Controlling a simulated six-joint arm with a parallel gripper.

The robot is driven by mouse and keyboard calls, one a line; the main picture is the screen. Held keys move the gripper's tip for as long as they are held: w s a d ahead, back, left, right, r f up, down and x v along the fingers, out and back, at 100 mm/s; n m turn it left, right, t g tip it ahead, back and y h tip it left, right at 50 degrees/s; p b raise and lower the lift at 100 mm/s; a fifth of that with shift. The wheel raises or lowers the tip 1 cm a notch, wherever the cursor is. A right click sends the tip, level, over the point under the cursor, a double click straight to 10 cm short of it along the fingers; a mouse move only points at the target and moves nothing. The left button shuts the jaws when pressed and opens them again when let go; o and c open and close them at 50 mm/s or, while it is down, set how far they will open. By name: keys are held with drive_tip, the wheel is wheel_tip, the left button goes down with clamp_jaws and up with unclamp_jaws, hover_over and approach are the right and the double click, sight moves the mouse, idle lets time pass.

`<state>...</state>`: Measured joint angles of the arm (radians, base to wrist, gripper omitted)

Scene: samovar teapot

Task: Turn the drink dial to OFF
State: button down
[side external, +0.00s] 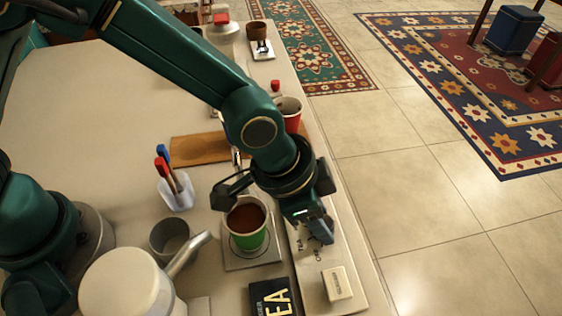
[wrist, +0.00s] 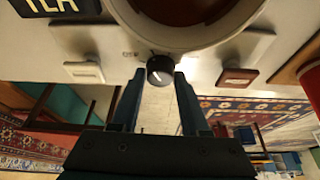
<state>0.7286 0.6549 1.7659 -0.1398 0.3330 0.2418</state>
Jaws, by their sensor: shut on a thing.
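The drink dial (wrist: 160,70) is a small black knob with a white pointer line, on the pale panel (wrist: 210,55). In the wrist view it sits between the tips of my gripper (wrist: 158,78), which is shut on it. The pointer slants toward the bottom of the wrist view. In the side view my gripper (side external: 318,235) reaches down to the panel strip (side external: 306,270) and hides the dial.
A green cup of brown drink (side external: 250,241) stands close left of my gripper. A pale switch (side external: 338,283) and a TEA sign (side external: 270,298) are nearby. A red-brown switch (wrist: 237,77) shows in the wrist view. The kettle (side external: 125,285) is at lower left.

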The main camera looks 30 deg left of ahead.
drive_tip(key=n, duration=0.2)
drive_tip(key=n+t+y, duration=0.1)
drive_tip(key=n, duration=0.2)
drive_tip(key=shift+s+d+y, duration=0.1)
drive_tip(key=shift+d+y, duration=0.1)
drive_tip(key=shift+y, duration=0.1)
drive_tip(key=n+y, duration=0.1)
drive_tip(key=n, duration=0.3)
drive_tip(key=shift+n+t+y, duration=0.3)
drive_tip(key=shift+y, duration=0.1)
drive_tip(key=shift+c, duration=2)
unclamp_jaws()
drive_tip(key=shift+v, duration=2.55)
